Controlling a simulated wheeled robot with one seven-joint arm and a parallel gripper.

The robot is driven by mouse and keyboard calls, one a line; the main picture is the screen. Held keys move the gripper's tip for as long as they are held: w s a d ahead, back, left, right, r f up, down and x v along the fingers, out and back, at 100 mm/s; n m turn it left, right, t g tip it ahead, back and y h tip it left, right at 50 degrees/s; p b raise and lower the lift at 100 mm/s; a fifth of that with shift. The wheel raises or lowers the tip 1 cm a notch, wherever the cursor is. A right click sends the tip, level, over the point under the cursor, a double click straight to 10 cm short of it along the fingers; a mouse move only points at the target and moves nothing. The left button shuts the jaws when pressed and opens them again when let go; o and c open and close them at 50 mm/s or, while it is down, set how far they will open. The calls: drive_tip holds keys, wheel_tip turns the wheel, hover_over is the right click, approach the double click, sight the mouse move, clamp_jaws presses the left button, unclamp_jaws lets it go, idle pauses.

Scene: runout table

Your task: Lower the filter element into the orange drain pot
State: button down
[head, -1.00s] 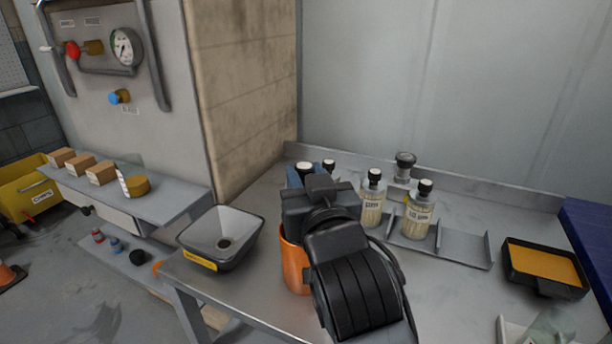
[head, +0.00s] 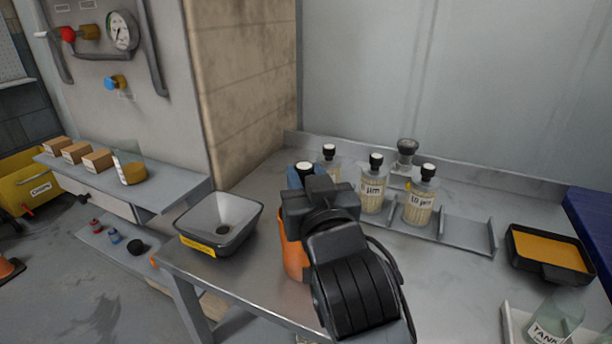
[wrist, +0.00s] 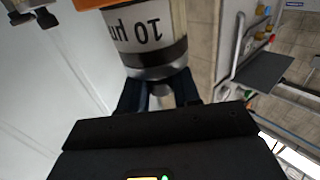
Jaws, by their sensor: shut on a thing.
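The filter element (wrist: 150,35), with a "10 µm" label upside down in the wrist view, is held at its narrow end between the dark blue fingers of my gripper (wrist: 161,92). A bit of orange, seemingly the pot (wrist: 95,3), shows at the top edge of the wrist view beside the element. I cannot tell how far the element is inside the pot.
A grey funnel tray (head: 222,222) stands close left of the pot. Several labelled, black-capped elements (head: 420,203) stand in a rack (head: 466,238) behind to the right. A black tray with orange content (head: 548,254) and a "TANK" beaker (head: 555,318) are at the right.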

drive_tip(key=shift+f+b, duration=1.05)
drive_tip(key=shift+f, duration=0.4)
drive_tip(key=c, duration=0.7)
unclamp_jaws()
drive_tip(key=shift+c, duration=0.2)
drive_tip(key=shift+s, duration=0.1)
drive_tip(key=v, duration=0.7)
drive_tip(key=shift+s+b, duration=0.25)
drive_tip(key=shift+b, duration=0.15)
drive_tip(key=shift+d, duration=0.15)
